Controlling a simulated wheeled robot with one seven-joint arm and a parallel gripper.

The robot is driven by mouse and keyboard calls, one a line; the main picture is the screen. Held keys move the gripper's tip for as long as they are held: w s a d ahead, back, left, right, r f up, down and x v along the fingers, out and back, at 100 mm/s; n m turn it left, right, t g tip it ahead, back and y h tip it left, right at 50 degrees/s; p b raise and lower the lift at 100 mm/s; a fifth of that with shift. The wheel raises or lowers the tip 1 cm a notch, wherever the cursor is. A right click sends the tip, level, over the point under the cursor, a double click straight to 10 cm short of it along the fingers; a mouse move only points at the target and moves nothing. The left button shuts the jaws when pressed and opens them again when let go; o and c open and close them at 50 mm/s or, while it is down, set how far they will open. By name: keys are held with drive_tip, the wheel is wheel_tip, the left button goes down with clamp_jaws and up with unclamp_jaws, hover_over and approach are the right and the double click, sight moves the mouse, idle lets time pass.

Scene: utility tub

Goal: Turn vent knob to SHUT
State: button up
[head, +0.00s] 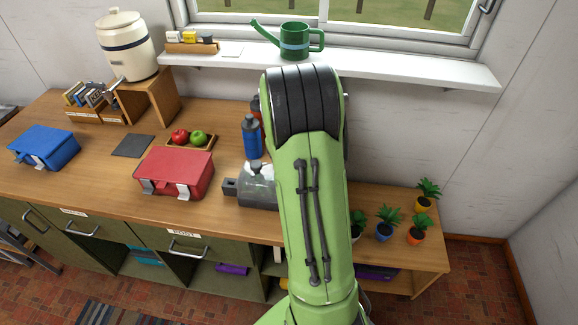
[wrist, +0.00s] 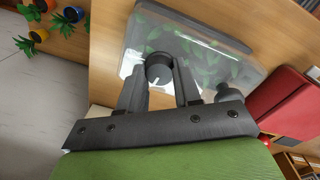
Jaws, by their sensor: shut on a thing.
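The vent knob (wrist: 159,68) is a dark round knob with a white pointer line. It sits on the clear lid of a box (wrist: 205,50) with green leaves inside, in the wrist view. My gripper (wrist: 158,76) is shut on the knob, one finger on each side. The pointer line points toward the gripper's palm, at the bottom of the wrist view. I cannot read any SHUT mark. In the head view the clear box (head: 257,190) stands on the workbench, partly hidden behind my arm. The knob and gripper are hidden there.
A red case (head: 174,172) stands left of the clear box. Blue bottle (head: 252,138) stands behind it. Potted plants (head: 387,222) stand on the right. A green watering can (head: 294,41) is on the window shelf (head: 400,72) above.

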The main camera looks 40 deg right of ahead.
drive_tip(key=shift+n, duration=0.6)
drive_tip(key=o, duration=1)
drive_tip(key=shift+o, duration=0.2)
drive_tip(key=shift+r, duration=0.1)
wheel_tip(320, 180, up, 16)
drive_tip(key=p, duration=0.2)
drive_tip(key=shift+a+f+p, duration=0.2)
drive_tip(key=shift+a+p, duration=0.15)
drive_tip(key=shift+w, duration=0.1)
